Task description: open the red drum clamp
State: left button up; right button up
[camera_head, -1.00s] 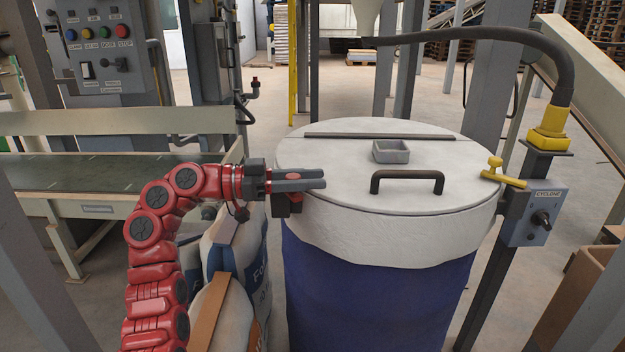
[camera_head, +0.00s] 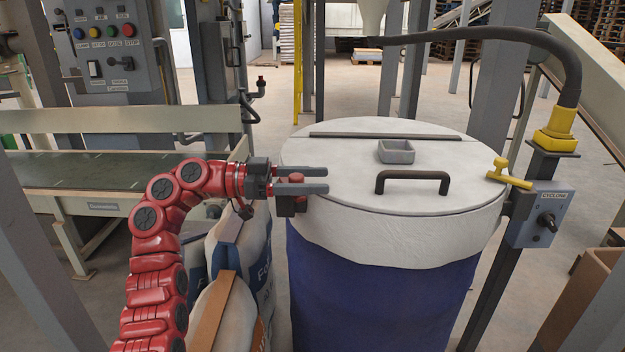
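The red drum clamp (camera_head: 297,179) is at the left edge of the drum's white lid (camera_head: 350,180). Its small red part shows between the fingers of my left gripper (camera_head: 302,180), above a dark block on the drum's side. The two dark fingers point right over the lid's edge, with a gap between them, one on each side of the red part. Whether they touch it is hard to tell. The lid sits flat on the blue drum (camera_head: 380,285). My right gripper is not in view.
The lid carries a dark handle (camera_head: 412,180) and a grey box (camera_head: 396,152). A yellow clamp (camera_head: 508,174) and the grey cyclone switch box (camera_head: 542,216) are at right. Filled sacks (camera_head: 240,255) stand under my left arm. A conveyor (camera_head: 100,170) and button panel (camera_head: 108,45) are at left.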

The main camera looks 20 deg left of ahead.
pick_arm(q)
jog(key=p+v, duration=0.1)
jog(key=v, duration=0.6)
jog(key=shift+a, duration=0.3)
dwell(1.2)
